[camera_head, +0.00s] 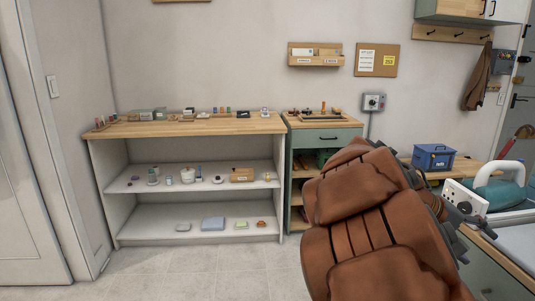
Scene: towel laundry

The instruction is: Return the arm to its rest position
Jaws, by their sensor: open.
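A wood-topped shelf unit (190,127) with small items stands at the back left. Beside it is a green cabinet (327,135). At the right are a blue box (433,157) and a counter with a teal item (500,193). The tiled floor (200,275) at lower left is clear.

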